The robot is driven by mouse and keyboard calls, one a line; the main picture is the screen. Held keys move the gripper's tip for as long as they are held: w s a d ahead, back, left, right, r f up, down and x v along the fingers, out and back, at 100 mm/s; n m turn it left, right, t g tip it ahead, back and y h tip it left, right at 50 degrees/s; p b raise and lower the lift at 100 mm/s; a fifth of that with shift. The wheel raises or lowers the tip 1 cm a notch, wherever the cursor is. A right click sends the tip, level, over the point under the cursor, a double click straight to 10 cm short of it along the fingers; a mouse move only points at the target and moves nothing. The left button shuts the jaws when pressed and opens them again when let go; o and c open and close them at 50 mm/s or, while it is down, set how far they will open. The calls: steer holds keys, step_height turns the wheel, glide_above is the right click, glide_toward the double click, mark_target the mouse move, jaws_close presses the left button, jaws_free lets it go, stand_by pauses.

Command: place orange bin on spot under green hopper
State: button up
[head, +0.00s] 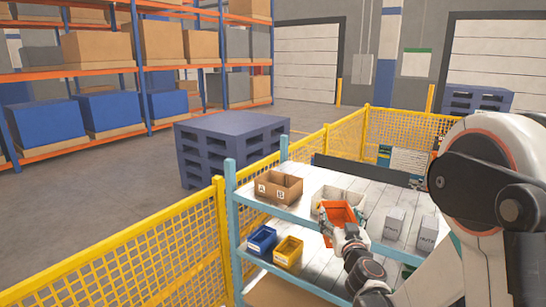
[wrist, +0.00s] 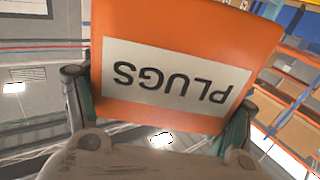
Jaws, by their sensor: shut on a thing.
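The orange bin (head: 341,214) is in front of a white bin at the teal-framed shelf cart in the head view. My gripper (head: 340,234) is at the bin's near side, shut on it. In the wrist view the orange bin (wrist: 190,28) fills the upper middle, its white PLUGS label upside down. The fingers of my gripper (wrist: 158,108) sit at either side of the bin's lower part. The head view does not clearly show whether the bin touches the shelf. I cannot make out a green hopper or a marked spot in either view.
A cardboard box (head: 278,188) marked A and B, the white bin (head: 326,192) and two grey boxes (head: 394,223) stand on the upper shelf. A blue bin (head: 262,239) and a yellow bin (head: 288,252) are below. Yellow mesh fencing (head: 150,262) runs alongside; stacked pallets (head: 228,145) stand beyond.

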step_height(320, 180, down, 17)
steer(key=b, duration=1.7)
steer(key=shift+f, duration=0.2)
steer(key=shift+r, duration=0.1)
